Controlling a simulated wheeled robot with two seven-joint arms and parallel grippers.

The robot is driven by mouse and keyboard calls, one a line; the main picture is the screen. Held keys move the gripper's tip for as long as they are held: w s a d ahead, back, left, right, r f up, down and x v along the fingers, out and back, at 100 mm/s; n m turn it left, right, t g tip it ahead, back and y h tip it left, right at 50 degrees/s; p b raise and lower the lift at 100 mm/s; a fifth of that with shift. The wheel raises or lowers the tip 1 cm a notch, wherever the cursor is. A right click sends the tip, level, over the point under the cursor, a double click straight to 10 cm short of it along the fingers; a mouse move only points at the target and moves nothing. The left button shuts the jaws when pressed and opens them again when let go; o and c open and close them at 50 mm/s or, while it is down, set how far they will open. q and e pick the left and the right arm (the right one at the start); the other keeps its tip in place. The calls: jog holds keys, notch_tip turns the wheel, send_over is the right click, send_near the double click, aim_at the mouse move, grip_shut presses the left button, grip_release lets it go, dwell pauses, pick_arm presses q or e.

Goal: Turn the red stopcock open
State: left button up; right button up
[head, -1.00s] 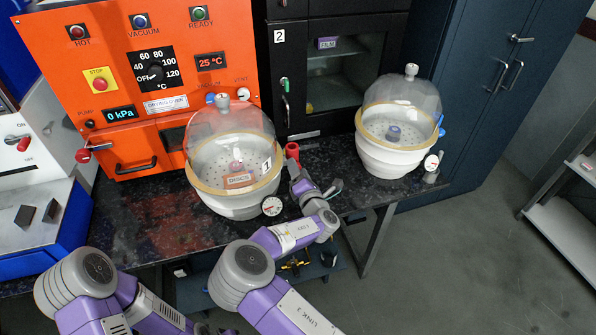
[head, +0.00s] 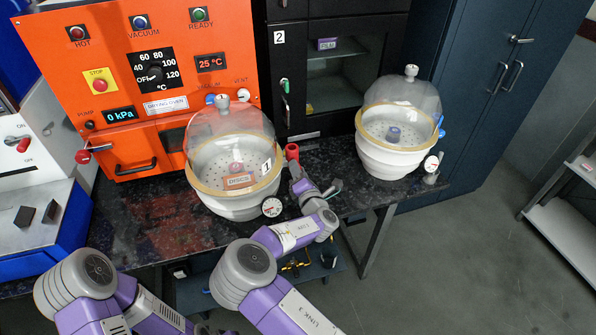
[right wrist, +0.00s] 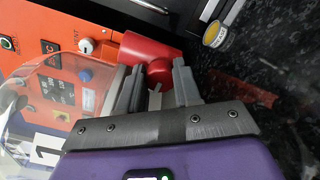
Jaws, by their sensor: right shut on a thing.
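The red stopcock (head: 291,152) sits at the right side of the front desiccator (head: 212,188), a domed vessel with a tan rim and a label 1. In the right wrist view the stopcock (right wrist: 145,50) shows as a red cylinder with a rounded red part between my fingers. My right gripper (right wrist: 157,82) is shut on the stopcock, one grey finger on each side of it. In the head view the right gripper (head: 295,172) is small and partly hidden by its own wrist. My left arm shows at lower left, but its gripper is not in view.
A pressure gauge (head: 272,207) sits close beside my right wrist. A second domed desiccator (head: 395,150) stands to the right on the dark bench (head: 120,215). The orange drying oven (head: 100,60) and a black cabinet (head: 285,60) stand behind.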

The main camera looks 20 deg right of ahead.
jog(key=shift+f+m+b, duration=0.15)
jog(key=shift+m+b, duration=3.7)
jog(key=shift+m, duration=4.95)
jog(key=o, duration=1)
jog(key=shift+o, duration=0.2)
